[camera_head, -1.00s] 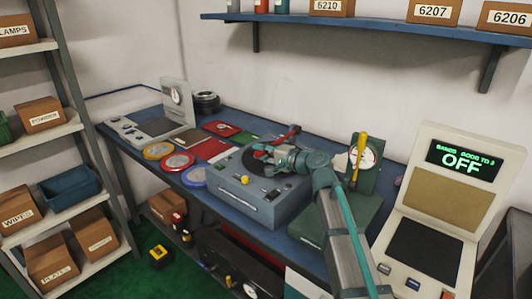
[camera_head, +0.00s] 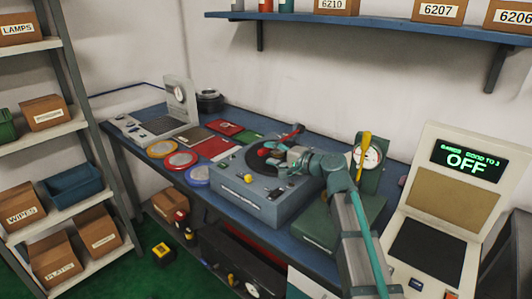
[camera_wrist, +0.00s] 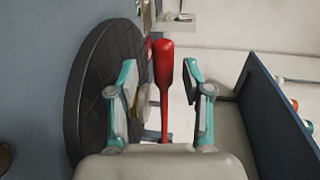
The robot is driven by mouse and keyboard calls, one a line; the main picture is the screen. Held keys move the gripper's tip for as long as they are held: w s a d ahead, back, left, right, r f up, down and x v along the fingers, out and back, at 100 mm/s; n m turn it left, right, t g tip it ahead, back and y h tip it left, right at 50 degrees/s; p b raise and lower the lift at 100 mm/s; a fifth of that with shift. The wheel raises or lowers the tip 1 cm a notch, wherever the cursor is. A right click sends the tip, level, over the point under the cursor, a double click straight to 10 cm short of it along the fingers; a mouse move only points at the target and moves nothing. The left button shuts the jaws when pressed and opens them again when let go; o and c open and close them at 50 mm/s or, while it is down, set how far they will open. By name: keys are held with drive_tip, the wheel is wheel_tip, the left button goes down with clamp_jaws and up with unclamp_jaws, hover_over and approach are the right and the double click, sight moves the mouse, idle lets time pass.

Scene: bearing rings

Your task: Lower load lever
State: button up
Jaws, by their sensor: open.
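The grey-blue bench machine (camera_head: 250,190) carries a dark round plate (camera_head: 258,162). A red lever handle (camera_wrist: 164,75) shows in the wrist view, standing between the two fingers of my gripper (camera_wrist: 158,82). The fingers are apart, with clear gaps beside the handle, so my gripper is open. The dark plate (camera_wrist: 92,95) is at the left of that view. In the head view my gripper (camera_head: 283,158) is over the machine, beside a red rounded end (camera_head: 265,151). A second red bar (camera_head: 291,132) is behind it. The handle's lower end is hidden by my gripper.
A dial gauge with a yellow handle (camera_head: 364,150) stands right of the machine on a green base (camera_head: 325,226). A console reading OFF (camera_head: 466,163) is at the far right. Coloured ring trays (camera_head: 181,159) lie left. A blue wall shelf (camera_head: 360,20) hangs above.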

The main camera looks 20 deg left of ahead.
drive_tip(key=v, duration=0.8)
drive_tip(key=shift+s+d, duration=0.15)
drive_tip(key=shift+d, duration=0.1)
